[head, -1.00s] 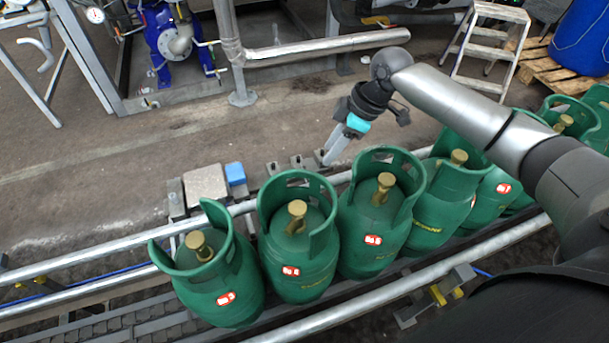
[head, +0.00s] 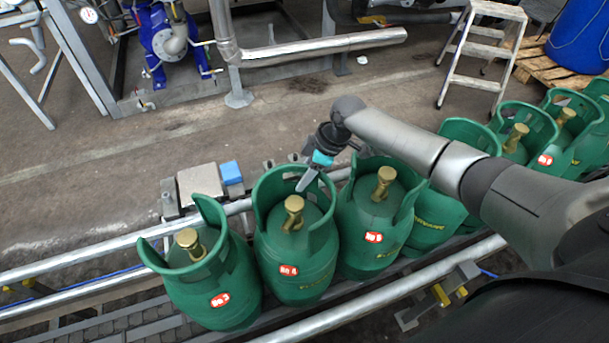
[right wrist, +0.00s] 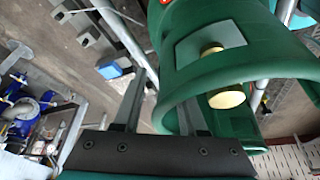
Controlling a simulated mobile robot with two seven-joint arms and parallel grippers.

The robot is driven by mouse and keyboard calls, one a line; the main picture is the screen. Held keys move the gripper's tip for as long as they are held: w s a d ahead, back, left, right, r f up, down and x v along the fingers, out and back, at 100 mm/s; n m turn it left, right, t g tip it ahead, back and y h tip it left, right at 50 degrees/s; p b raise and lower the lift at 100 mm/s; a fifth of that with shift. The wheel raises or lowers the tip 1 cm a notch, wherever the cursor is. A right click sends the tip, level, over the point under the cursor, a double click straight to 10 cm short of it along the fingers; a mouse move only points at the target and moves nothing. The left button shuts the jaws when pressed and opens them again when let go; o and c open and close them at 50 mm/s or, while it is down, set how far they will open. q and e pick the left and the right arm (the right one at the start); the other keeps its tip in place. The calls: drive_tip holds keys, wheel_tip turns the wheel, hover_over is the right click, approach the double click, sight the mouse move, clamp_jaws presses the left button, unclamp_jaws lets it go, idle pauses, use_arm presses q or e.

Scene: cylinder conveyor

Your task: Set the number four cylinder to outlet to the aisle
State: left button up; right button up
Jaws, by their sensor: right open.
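The number four cylinder (head: 298,255) is green, with a red No 4 label facing me, and stands upright in the row. Its brass valve (head: 293,213) sits inside a raised collar; its side stub seems to point toward the lower left, though it is small. My right gripper (head: 305,183) is open at the back rim of this collar. In the right wrist view my right gripper (right wrist: 163,90) has one finger outside a green collar (right wrist: 215,75) and the other apparently inside it. Contact cannot be told. My left gripper is not in view.
The number three cylinder (head: 215,285) stands close on the left and the number five cylinder (head: 375,225) close on the right. More cylinders continue rightward. Metal rails (head: 100,246) run along the row. The aisle floor (head: 300,110) behind is mostly clear, with a step stool (head: 480,55).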

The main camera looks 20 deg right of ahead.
clamp_jaws()
drive_tip(key=shift+d+r, duration=0.1)
drive_tip(key=shift+d, duration=0.1)
idle(1.1)
